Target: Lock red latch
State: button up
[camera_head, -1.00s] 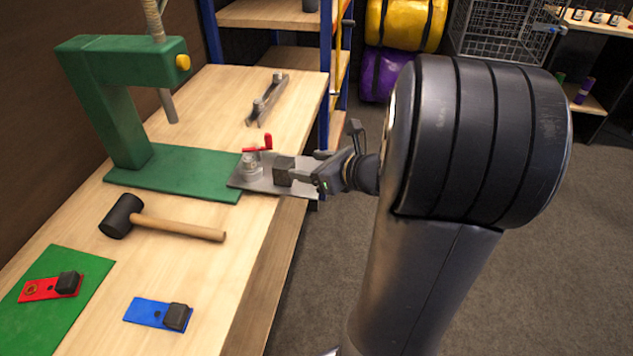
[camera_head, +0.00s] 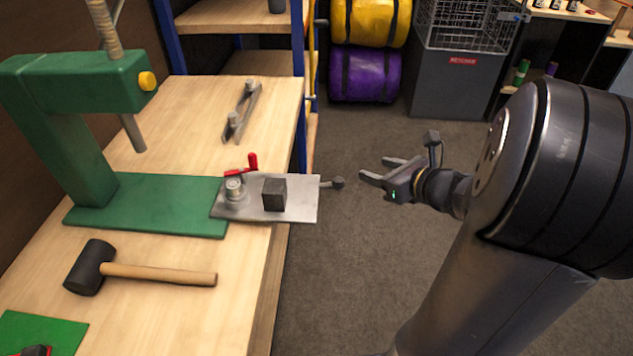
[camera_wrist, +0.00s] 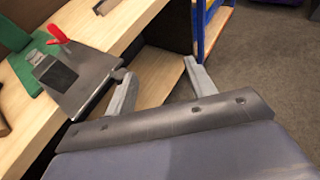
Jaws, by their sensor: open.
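The red latch (camera_head: 251,162) is a small red lever on top of a round metal fitting (camera_head: 234,189) on a grey metal plate (camera_head: 300,203). The plate lies at the bench edge, partly on the green press base, and bears a dark block (camera_head: 274,194). A short rod with a dark knob (camera_head: 338,183) sticks out from the plate's right end. My gripper (camera_head: 375,170) is open and empty, over the floor to the right of the knob and apart from it. In the wrist view the red latch (camera_wrist: 57,34) is at upper left, beyond the open fingers (camera_wrist: 160,88).
The green press (camera_head: 150,205) stands on the wooden bench. A black mallet (camera_head: 92,268) lies in front of it, and a metal bar (camera_head: 240,112) lies behind. A blue-framed shelf (camera_head: 240,20) is at the back. The floor right of the bench is clear.

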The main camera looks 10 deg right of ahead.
jog(key=a+r+n+g+p, duration=0.1)
jog(key=a+n+p, duration=0.1)
jog(key=a+r+n+p, duration=0.1)
jog(key=a+r+n, duration=0.1)
jog(key=a+n, duration=0.1)
jog(key=a+r+n+g+y+p, duration=0.1)
jog(key=a+n+p, duration=0.1)
jog(key=a+n, duration=0.1)
jog(key=shift+s+a+r+g+p, duration=0.1)
jog(key=shift+s+r+g+p, duration=0.2)
jog(key=shift+s, duration=0.05)
jog(key=c, duration=0.6)
jog(key=a+r+n+p, duration=0.1)
jog(key=a+n+p, duration=0.1)
jog(key=n, duration=0.1)
jog(key=s+a+r+n+g+p, duration=0.1)
jog(key=a+r+n, duration=0.1)
jog(key=a+n, duration=0.1)
jog(key=s+a+r+n+g+p, duration=0.1)
jog(key=a+n+p, duration=0.1)
jog(key=n, duration=0.3)
jog(key=shift+s+a+r+p, duration=0.2)
jog(key=shift+a+r+p, duration=0.1)
jog(key=shift+a+r, duration=0.1)
grip_shut()
jog(key=shift+s+a+r+n+h, duration=0.15)
jog(key=shift+a+n+h, duration=0.2)
jog(key=shift+n, duration=0.45)
